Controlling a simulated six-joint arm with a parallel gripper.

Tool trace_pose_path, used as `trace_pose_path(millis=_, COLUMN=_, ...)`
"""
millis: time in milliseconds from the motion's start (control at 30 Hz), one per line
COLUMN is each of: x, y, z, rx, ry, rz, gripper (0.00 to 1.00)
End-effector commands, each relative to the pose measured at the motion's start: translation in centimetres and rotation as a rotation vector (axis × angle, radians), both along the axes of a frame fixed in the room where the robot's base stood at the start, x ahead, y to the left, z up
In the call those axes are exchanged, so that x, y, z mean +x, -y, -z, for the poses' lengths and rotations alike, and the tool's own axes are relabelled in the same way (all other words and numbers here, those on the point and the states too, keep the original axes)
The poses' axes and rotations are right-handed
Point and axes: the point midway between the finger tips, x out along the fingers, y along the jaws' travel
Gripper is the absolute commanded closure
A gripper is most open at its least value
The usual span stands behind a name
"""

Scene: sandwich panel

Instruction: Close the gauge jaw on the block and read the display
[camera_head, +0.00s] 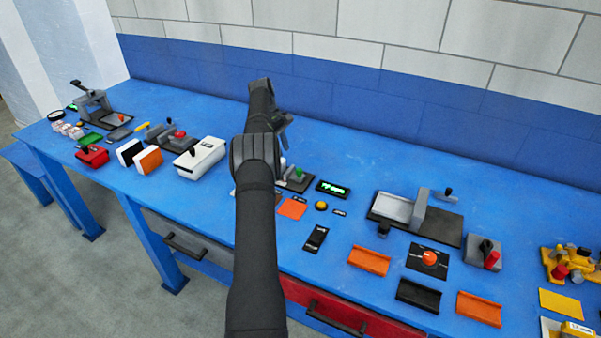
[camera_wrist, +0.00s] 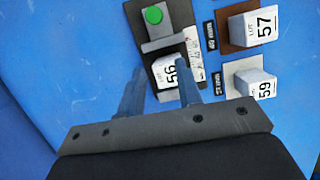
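The gauge (camera_head: 295,180) shows in the head view partly behind my arm, with a green knob (camera_head: 299,173) on its dark base. In the wrist view the gauge base (camera_wrist: 176,14) and its green knob (camera_wrist: 153,15) lie ahead of my fingers. A white block marked 56 (camera_wrist: 166,72) sits at the gauge, showing between my fingers and close to the right one. My gripper (camera_wrist: 160,67) is open, its fingers apart; contact with the block cannot be told. The display (camera_head: 333,188) shows green characters too small to read.
Blocks marked 57 (camera_wrist: 255,27) and 59 (camera_wrist: 252,84) stand to the right in the wrist view. An orange pad (camera_head: 292,208), a yellow button (camera_head: 321,206) and a black switch (camera_head: 315,238) are near the gauge. A white box (camera_head: 200,158) stands left of my arm.

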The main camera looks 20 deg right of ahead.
Motion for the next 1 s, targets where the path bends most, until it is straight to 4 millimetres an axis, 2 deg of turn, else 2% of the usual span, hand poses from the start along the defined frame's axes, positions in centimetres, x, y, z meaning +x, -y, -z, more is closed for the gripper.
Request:
trace_pose_path(millis=33, x=-0.3, y=0.6, z=-0.1, rx=0.025, ry=0.038, rz=0.034, gripper=0.78)
trace_pose_path(millis=133, x=-0.9, y=1.3, z=0.2, rx=0.091, ry=0.137, rz=0.125, gripper=0.98)
trace_pose_path(millis=167, x=-1.1, y=1.5, z=0.2, rx=0.112, ry=0.169, rz=0.157, gripper=1.0)
trace_pose_path(millis=367, x=-3.1, y=2.3, z=0.1, rx=0.248, ry=0.371, rz=0.423, gripper=1.0)
trace_pose_path(millis=533, x=-5.9, y=3.1, z=-0.6, rx=0.347, ry=0.534, rz=0.71, gripper=1.0)
trace_pose_path(millis=667, x=-8.8, y=4.0, z=-1.3, rx=0.405, ry=0.652, rz=0.959, gripper=1.0)
trace_pose_path(millis=800, x=-12.5, y=5.1, z=-1.9, rx=0.443, ry=0.768, rz=1.237, gripper=1.0)
trace_pose_path(millis=1000, x=-17.1, y=6.4, z=-2.1, rx=0.453, ry=0.877, rz=1.526, gripper=1.0)
